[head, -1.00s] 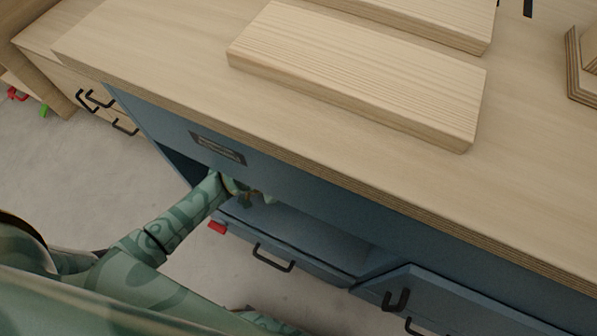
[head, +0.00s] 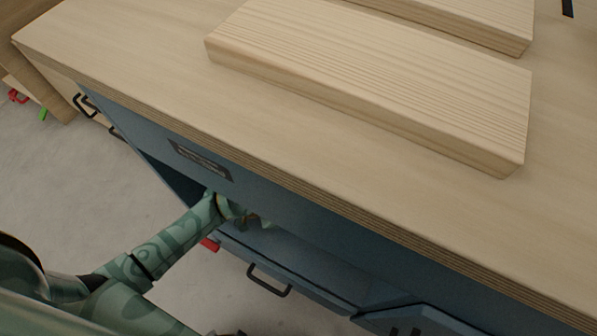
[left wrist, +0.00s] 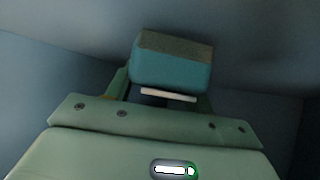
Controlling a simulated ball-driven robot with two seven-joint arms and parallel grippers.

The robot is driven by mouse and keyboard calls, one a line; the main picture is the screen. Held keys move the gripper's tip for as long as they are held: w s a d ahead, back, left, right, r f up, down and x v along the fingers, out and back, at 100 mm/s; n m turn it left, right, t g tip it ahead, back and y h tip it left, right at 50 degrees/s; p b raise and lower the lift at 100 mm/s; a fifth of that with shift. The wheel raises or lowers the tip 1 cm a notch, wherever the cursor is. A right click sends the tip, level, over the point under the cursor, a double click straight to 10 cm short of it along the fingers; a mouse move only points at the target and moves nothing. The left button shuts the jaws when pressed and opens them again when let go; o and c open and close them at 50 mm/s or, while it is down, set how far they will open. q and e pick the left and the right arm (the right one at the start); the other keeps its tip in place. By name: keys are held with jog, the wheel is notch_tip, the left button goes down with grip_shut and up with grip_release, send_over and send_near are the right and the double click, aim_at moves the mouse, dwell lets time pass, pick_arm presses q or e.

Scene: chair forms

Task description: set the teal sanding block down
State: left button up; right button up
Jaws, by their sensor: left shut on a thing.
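The teal sanding block (left wrist: 172,70) has a dark grey-brown layer along its top edge in the left wrist view. My left gripper (left wrist: 165,92) is shut on it, with a finger at each side of the block. In the head view my left gripper (head: 250,217) reaches into the opening of the blue cabinet (head: 300,208), under the benchtop. The block cannot be made out in the head view. Blue-grey surfaces surround the gripper and block in the left wrist view; whether the block touches one, I cannot tell. My right gripper is not seen.
The wooden benchtop (head: 130,50) overhangs the cabinet opening. A thick pale board (head: 370,80) lies on it, with another board (head: 470,15) behind. A drawer with a black handle (head: 268,280) is below my left arm. A red object (head: 209,244) shows beside the arm.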

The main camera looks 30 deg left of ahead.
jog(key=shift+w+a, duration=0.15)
pick_arm(q)
jog(key=shift+f, duration=0.65)
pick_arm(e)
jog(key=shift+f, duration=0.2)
pick_arm(q)
jog(key=o, duration=1.1)
jog(key=shift+s+a+r, duration=0.1)
jog(key=shift+a+r, duration=0.05)
jog(key=shift+r, duration=0.15)
jog(key=p+v, duration=0.4)
jog(key=v, duration=0.2)
jog(key=shift+r, duration=0.2)
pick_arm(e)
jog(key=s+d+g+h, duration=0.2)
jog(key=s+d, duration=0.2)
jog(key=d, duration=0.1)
pick_arm(q)
jog(key=p+v, duration=0.3)
jog(key=v, duration=0.2)
jog(key=shift+s+a+f, duration=0.1)
jog(key=shift+s+f, duration=0.05)
jog(key=shift+f, duration=0.05)
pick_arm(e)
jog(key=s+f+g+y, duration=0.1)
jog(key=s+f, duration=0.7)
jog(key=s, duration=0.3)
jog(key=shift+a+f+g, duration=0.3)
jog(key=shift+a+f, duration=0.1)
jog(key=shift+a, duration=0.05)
